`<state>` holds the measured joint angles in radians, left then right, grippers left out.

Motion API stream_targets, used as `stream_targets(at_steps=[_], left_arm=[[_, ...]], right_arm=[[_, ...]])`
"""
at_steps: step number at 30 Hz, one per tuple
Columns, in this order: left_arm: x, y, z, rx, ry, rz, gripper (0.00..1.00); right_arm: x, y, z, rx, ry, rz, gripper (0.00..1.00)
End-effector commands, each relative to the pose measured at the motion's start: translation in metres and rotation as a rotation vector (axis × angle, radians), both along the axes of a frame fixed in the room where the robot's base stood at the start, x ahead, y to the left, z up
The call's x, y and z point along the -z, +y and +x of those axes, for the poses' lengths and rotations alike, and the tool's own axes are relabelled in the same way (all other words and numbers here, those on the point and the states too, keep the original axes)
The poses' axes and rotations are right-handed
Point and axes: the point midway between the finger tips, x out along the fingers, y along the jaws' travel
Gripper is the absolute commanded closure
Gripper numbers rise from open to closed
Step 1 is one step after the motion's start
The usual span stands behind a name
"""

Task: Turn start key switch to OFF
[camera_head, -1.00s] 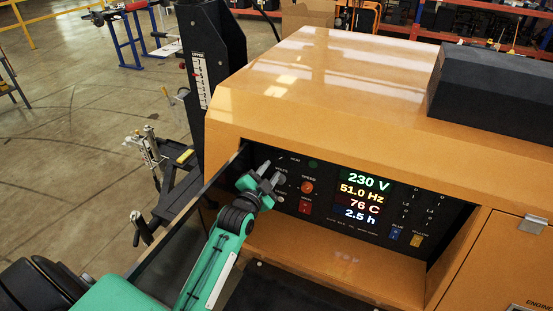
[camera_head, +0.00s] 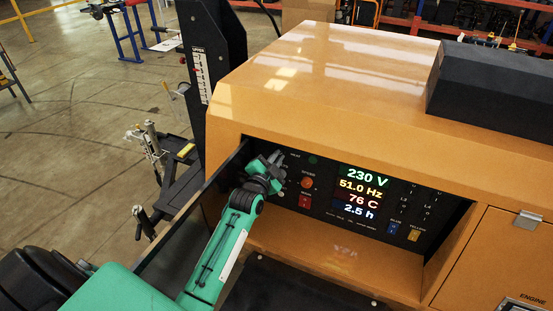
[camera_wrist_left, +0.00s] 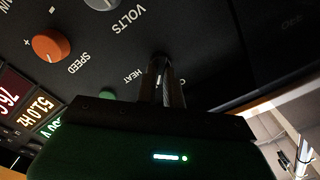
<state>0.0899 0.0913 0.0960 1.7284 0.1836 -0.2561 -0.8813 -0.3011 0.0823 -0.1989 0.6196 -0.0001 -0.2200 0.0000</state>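The black control panel (camera_head: 325,200) sits recessed in the orange generator's front. My left gripper (camera_head: 277,161) is at its upper left part, with the fingers against or very close to the panel. In the left wrist view, the fingers (camera_wrist_left: 165,82) are close together beside the HEAT label, with a narrow greyish strip between them. They appear shut on the start key switch, which they mostly hide; its setting cannot be read. Another label to their right is partly covered. My right gripper is in neither view.
An orange SPEED knob (camera_head: 307,182), a red switch (camera_head: 305,201) and a lit display (camera_head: 362,193) are right of the gripper. The grey VOLTS knob (camera_wrist_left: 101,3) and a green lamp (camera_wrist_left: 107,95) are near the fingers.

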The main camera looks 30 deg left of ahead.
Motion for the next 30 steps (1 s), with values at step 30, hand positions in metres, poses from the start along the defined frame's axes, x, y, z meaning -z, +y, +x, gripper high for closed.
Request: stream_targets(at_steps=[30], left_arm=[[-0.001,0.001,0.000,0.000,-0.032,-0.574,1.00]], right_arm=[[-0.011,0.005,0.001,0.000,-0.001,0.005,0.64]])
